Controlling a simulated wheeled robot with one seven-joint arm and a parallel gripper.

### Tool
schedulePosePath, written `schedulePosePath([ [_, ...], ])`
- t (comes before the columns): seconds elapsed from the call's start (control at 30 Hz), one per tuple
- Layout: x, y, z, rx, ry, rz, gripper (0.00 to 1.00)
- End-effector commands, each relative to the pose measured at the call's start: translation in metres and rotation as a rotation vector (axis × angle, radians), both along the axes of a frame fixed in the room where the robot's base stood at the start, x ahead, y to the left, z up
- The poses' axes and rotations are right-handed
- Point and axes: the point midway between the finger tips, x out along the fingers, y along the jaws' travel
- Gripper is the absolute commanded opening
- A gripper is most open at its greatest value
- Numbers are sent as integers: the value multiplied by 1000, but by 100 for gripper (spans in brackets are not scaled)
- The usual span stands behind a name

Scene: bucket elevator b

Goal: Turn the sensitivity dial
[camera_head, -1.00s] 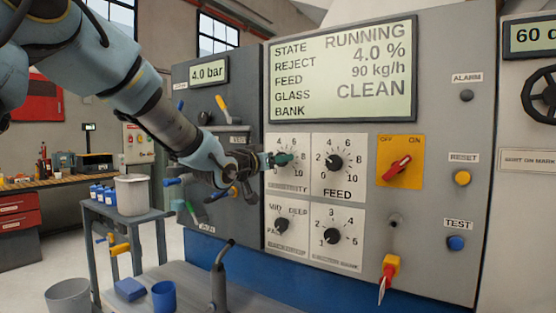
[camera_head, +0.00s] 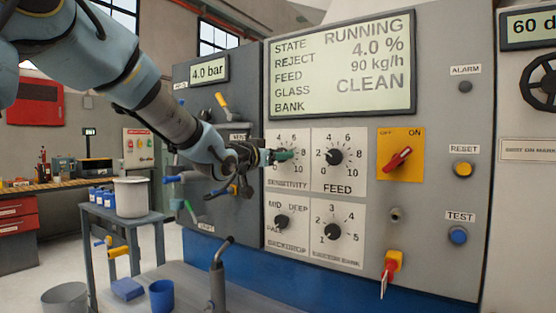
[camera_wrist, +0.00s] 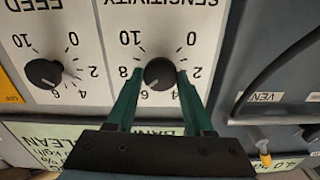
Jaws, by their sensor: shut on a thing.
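The sensitivity dial (camera_wrist: 160,74) is a round black knob on a white plate numbered 0 to 10, upside down in the wrist view. My gripper (camera_wrist: 158,82) has its two green fingers on either side of the knob, shut on it. In the head view my gripper (camera_head: 284,155) reaches the dial plate (camera_head: 287,172) from the left, and its fingers hide the knob there. The pointer direction is hard to tell.
The feed dial (camera_head: 334,157) is just right, with backdrop (camera_head: 282,221) and another dial (camera_head: 333,231) below. A display (camera_head: 342,65) reads RUNNING, 4.0 %, 90 kg/h, CLEAN. A yellow-backed red switch (camera_head: 399,157) is farther right. Valve handles (camera_head: 222,105) are left.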

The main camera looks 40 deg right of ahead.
Motion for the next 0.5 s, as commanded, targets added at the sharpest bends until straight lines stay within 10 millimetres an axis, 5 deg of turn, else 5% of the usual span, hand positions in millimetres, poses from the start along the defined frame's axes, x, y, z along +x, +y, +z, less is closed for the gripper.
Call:
schedulePosePath([
  [0.13,0,0,0,1,1,0,0],
  [0.17,0,0,0,1,1,0,55],
  [0.37,0,0,0,1,1,0,78],
  [0.5,0,0,0,0,2,0,80],
])
